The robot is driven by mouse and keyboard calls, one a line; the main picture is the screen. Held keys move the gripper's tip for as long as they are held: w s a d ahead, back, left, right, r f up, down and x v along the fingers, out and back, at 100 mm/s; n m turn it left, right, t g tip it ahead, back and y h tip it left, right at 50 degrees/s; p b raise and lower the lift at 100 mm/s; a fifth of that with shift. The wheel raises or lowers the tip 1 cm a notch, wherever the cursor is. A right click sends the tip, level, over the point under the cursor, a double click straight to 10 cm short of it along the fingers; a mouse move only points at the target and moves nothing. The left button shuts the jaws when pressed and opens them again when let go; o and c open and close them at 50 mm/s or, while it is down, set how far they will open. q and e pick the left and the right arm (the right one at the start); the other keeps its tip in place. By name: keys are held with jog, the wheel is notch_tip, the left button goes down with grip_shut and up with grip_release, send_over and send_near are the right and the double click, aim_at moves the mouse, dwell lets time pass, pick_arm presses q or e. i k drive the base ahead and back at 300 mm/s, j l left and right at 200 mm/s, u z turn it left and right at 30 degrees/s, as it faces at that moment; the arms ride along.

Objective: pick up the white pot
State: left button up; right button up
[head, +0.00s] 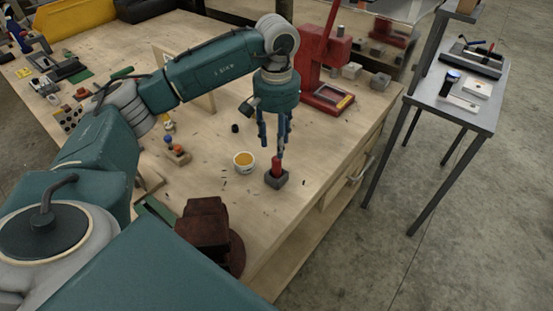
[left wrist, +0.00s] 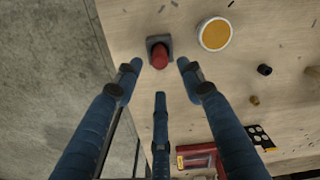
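The white pot (head: 244,170) is small and round, with an orange-yellow inside. It stands upright on the wooden workbench, left of a red peg-like piece (head: 277,163) in a small dark grey block (head: 276,180). My left gripper (head: 274,142) points down above the bench, its fingers apart and empty. It is nearer the red piece than the pot. In the left wrist view, the spread fingers (left wrist: 158,74) have the red piece (left wrist: 153,56) just beyond their tips. The pot (left wrist: 231,40) is up and to the right there, outside the fingers. My right gripper is not in view.
A red press-like machine (head: 322,70) stands behind the gripper. A dark brown object (head: 205,232) is at the near edge. A small black cylinder (head: 235,128) and small coloured parts (head: 177,150) lie near the pot. A grey side table (head: 460,100) stands right, across a floor gap.

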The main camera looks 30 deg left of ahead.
aim_at(244, 164)
jog(key=l, duration=1.25)
jog(key=k, duration=0.05)
